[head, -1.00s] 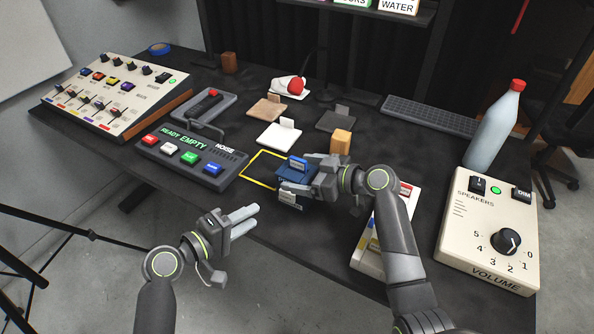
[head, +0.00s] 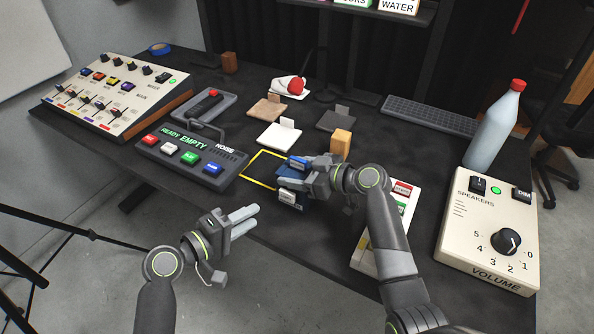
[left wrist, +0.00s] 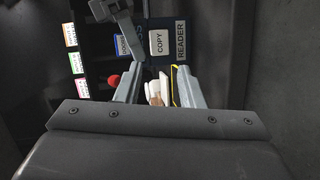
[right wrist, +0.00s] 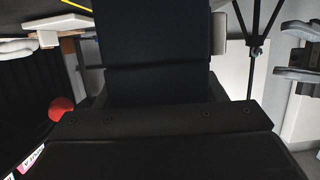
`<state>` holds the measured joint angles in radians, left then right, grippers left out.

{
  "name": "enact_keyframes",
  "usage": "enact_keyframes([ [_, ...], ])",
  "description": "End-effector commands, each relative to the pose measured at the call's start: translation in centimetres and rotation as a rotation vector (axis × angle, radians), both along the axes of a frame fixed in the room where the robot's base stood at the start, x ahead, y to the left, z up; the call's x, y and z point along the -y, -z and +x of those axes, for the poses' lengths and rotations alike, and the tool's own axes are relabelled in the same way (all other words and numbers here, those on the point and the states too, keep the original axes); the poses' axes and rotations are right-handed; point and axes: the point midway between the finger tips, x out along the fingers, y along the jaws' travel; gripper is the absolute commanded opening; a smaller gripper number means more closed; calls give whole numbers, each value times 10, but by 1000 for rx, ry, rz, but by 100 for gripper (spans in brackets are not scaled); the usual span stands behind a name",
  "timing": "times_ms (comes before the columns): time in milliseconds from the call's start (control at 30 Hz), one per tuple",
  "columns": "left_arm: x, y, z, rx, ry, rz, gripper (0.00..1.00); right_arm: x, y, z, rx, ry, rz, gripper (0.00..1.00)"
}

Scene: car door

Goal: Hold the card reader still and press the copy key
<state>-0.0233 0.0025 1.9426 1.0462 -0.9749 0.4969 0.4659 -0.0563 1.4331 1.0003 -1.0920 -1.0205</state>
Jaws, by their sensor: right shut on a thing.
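The card reader (head: 284,187) is a dark blue box at the right side of a yellow outline. It has a blue key and a white copy key (left wrist: 162,42), with the label READER beside it in the left wrist view. My right gripper (head: 299,178) is shut on the reader from the right and hides part of it. In the right wrist view the dark reader body (right wrist: 155,45) fills the space between the fingers. My left gripper (head: 251,219) is open and empty, below and left of the reader, apart from it. In the left wrist view its fingers stand apart (left wrist: 160,90).
A dark panel with coloured keys (head: 190,158) lies left of the yellow outline (head: 257,183). White (head: 275,136) and brown cards, a wooden block (head: 341,142) and a bottle (head: 495,125) stand behind. A cream speaker box (head: 480,235) is at the right.

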Motion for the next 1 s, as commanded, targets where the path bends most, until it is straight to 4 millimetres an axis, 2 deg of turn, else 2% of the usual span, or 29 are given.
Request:
enact_keyframes([
  [33, 0, 0, 0, 0, 0, 0, 28, 0, 0, 0, -1, 0, -1, 31],
  [267, 0, 0, 0, 0, 0, 0, 0, 0, 0, 0, -1, 0, 0, 31],
  [1000, 0, 0, 0, 0, 0, 0, 0, 0, 1, 0, -1, 0, 0, 31],
])
